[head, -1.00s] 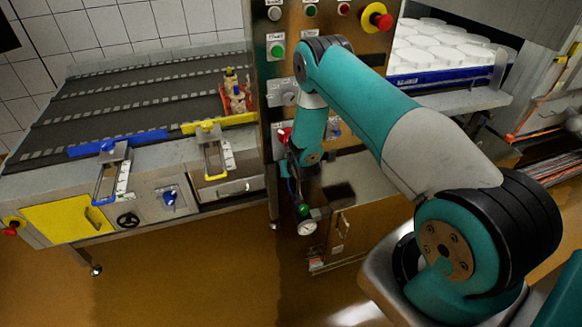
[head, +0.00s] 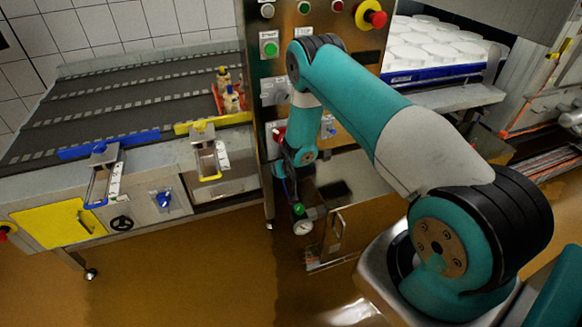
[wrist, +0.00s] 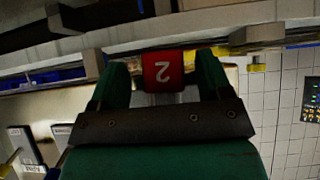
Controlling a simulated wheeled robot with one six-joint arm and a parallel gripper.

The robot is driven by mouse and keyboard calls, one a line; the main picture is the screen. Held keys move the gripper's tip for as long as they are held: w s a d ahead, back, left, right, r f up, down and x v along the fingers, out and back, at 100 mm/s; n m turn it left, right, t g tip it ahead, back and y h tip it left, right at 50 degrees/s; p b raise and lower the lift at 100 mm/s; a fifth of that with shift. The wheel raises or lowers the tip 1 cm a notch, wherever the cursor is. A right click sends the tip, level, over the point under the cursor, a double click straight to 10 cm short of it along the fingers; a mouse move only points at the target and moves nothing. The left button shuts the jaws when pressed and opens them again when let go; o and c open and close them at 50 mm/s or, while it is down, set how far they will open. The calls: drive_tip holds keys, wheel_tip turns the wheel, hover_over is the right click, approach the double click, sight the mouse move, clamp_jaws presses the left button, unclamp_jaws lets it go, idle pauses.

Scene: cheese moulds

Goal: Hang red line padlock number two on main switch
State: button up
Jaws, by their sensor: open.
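A red padlock (wrist: 163,70) marked with a 2, upside down in the wrist view, sits between the two green fingers of my gripper (wrist: 163,78). There are gaps between it and both fingers. A pale grey part shows below its red body; what holds the padlock is hard to tell. In the head view, my arm hides most of the gripper. A small red thing (head: 278,132) shows beside my arm, against the steel control panel (head: 258,60). I cannot tell for sure which fitting there is the main switch; a grey plate (head: 271,91) sits on the panel.
A dark conveyor table (head: 130,95) with blue and yellow stops stands at left, bearing a red tray (head: 222,103) with bottles. White moulds (head: 440,45) stand at back right. A red emergency button (head: 377,19) juts from the panel. The floor at front left is clear.

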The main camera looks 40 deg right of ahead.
drive_tip(key=b+v, duration=0.2)
drive_tip(key=v, duration=1.5)
drive_tip(key=shift+s+b, duration=0.2)
drive_tip(key=shift+b, duration=0.15)
drive_tip(key=s+a+r+n+g+y, duration=0.2)
drive_tip(key=s+a+r+y, duration=0.1)
drive_tip(key=a+r, duration=0.5)
drive_tip(key=s+a+r+n+g+y, duration=0.1)
drive_tip(key=s+a+r+g+y, duration=0.15)
drive_tip(key=a+r, duration=0.55)
drive_tip(key=s+a+r+n+g, duration=0.2)
drive_tip(key=s+a+r+n, duration=0.1)
drive_tip(key=s, duration=0.5)
drive_tip(key=s+a+r+n+g+y, duration=0.1)
drive_tip(key=s+a+r+n+g, duration=0.2)
drive_tip(key=s+r, duration=0.3)
drive_tip(key=s+n, duration=0.1)
drive_tip(key=s, duration=0.2)
drive_tip(key=shift+s+a+r, duration=0.3)
drive_tip(key=shift+a+r, duration=0.05)
drive_tip(key=shift+a, duration=0.05)
